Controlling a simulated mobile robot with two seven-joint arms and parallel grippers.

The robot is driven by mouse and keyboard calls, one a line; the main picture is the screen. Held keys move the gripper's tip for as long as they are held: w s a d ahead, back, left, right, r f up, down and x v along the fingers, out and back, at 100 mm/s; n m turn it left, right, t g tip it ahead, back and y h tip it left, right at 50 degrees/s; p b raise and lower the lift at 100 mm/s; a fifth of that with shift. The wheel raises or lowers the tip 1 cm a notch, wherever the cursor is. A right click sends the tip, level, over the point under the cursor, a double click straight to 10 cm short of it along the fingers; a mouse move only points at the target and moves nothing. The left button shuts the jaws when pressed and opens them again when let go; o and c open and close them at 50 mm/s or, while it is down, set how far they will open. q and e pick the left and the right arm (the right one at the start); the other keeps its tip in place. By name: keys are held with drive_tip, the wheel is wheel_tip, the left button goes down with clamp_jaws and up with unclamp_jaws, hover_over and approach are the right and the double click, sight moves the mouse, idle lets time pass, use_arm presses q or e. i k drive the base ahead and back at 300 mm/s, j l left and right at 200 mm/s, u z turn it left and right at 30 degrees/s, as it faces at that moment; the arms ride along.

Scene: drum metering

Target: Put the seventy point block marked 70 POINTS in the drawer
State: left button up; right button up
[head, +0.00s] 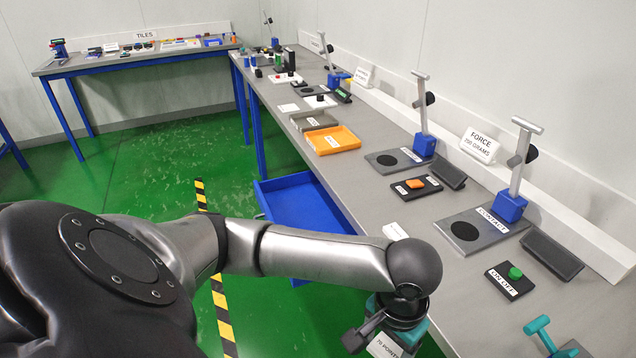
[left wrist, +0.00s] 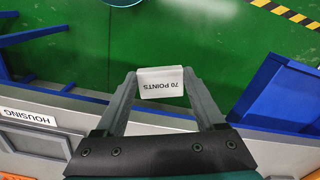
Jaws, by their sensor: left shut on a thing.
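The block marked 70 POINTS (left wrist: 160,83) is a small white piece held between the fingertips of my left gripper (left wrist: 158,88) in the left wrist view. Its label (head: 384,346) also shows in the head view at the bottom, below my left gripper (head: 378,332). My left gripper is shut on the block, beside the bench's front edge over the green floor. The blue drawer (head: 308,204) stands pulled out under the bench, up and left of the gripper in the head view. A blue panel, likely the drawer (left wrist: 282,95), shows at the right in the left wrist view. My right gripper is not in view.
The grey bench (head: 375,185) carries an orange tray (head: 333,140), a black panel with an orange switch (head: 416,186), the CONTACT stand (head: 480,231) and an ON OFF button box (head: 511,280). A teal handle (head: 541,333) is at the bottom right. Green floor lies open left of the drawer.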

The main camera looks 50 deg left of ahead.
sight(307, 216)
drive_tip(key=i+j, duration=0.1)
drive_tip(key=j, duration=0.35)
drive_tip(key=i+j, duration=0.15)
drive_tip(key=j, duration=0.3)
drive_tip(key=i+j, duration=0.1)
drive_tip(key=j, duration=0.35)
drive_tip(key=i+j, duration=0.15)
drive_tip(key=j, duration=0.35)
drive_tip(key=i+j, duration=0.1)
drive_tip(key=j, duration=0.35)
drive_tip(key=i+j, duration=0.1)
drive_tip(key=j, duration=0.35)
drive_tip(key=i+j, duration=0.15)
drive_tip(key=j, duration=0.3)
drive_tip(key=z, duration=0.05)
